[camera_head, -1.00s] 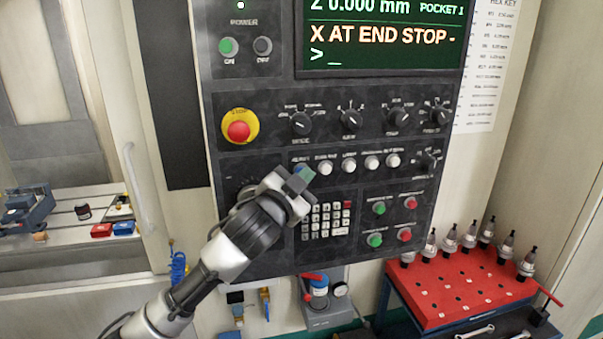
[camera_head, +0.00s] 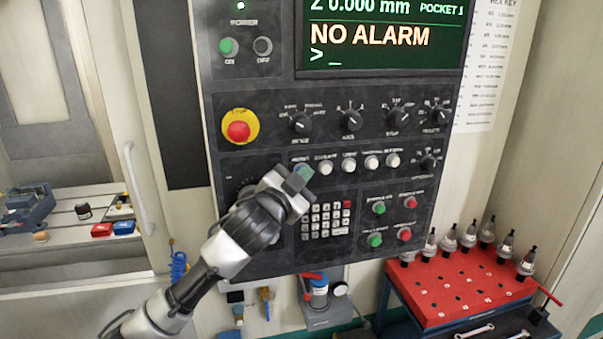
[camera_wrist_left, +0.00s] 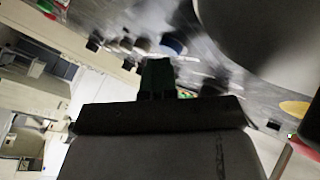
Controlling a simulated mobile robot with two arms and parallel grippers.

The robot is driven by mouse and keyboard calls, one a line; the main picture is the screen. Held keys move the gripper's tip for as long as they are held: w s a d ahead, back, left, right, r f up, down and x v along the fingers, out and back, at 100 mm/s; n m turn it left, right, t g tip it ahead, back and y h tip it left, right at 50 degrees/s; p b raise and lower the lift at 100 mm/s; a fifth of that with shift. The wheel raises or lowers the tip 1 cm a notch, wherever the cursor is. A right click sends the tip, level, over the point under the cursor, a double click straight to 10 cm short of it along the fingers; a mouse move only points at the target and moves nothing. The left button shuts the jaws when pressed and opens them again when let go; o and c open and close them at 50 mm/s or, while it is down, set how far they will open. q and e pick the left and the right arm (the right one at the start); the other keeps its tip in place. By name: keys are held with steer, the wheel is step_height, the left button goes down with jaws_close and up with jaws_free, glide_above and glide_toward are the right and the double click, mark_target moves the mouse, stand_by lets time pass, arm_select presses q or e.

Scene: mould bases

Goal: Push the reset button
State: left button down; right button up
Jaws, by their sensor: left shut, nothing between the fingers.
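A dark control panel (camera_head: 268,185) carries a row of small round buttons. In the left wrist view a blue button (camera_wrist_left: 173,43) shows just beyond the shut dark fingers (camera_wrist_left: 157,75). My left fingers are together with nothing between them, at or very close to the button; actual contact cannot be told. The screen (camera_head: 385,38) reads "NO ALARM". My right gripper is not in view.
A red emergency stop (camera_head: 238,131) on a yellow ring sits above left of my gripper. White buttons (camera_head: 348,165) lie just to its right, with dark knobs above and a keypad (camera_head: 326,219) below. A red tool cart (camera_head: 462,287) stands at lower right.

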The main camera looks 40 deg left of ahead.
arm_select(q)
steer(key=shift+d, duration=0.1)
steer(key=shift+s+d, duration=0.5)
steer(key=s+d+p, duration=0.1)
steer(key=s+d, duration=0.2)
steer(key=shift+s+d, duration=0.1)
steer(key=shift+d, duration=0.3)
stand_by(0.8)
